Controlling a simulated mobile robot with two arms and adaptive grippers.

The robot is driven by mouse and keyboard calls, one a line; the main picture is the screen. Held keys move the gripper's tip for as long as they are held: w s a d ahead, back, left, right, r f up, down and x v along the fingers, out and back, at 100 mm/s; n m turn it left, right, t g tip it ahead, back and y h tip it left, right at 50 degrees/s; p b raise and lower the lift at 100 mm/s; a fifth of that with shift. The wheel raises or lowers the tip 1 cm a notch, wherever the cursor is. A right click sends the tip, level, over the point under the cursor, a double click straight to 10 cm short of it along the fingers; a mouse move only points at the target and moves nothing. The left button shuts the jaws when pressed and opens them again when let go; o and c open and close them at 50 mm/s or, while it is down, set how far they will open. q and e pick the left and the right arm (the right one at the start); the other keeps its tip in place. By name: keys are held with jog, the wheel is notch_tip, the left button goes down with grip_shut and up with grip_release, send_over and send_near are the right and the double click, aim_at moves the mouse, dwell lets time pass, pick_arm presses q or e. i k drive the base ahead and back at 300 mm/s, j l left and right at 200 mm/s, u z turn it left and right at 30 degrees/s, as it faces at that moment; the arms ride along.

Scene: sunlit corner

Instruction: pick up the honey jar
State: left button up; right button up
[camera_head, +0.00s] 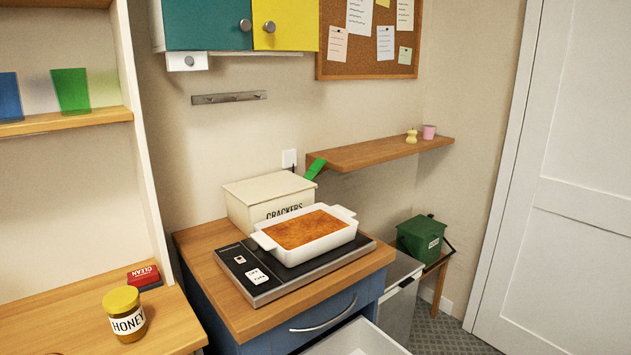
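The honey jar (126,314) stands upright on the light wooden counter (60,330) at the lower left. It has a yellow lid, a white label reading HONEY and dark amber contents. Nothing touches it. Neither of my grippers shows in the head view.
A red box marked CLEAN (144,276) lies just behind the jar. A white baking dish (290,257) of browned food sits on a dark hob (262,290), with a CRACKERS box (240,197) behind. The drawer (358,338) below is open. A shelf unit's side panel (143,150) rises behind the jar.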

aim_at(130, 326)
jog(key=z, duration=0.95)
jog(key=u, duration=2)
jog(key=i+l+u, duration=0.2)
jog(key=l, duration=0.15)
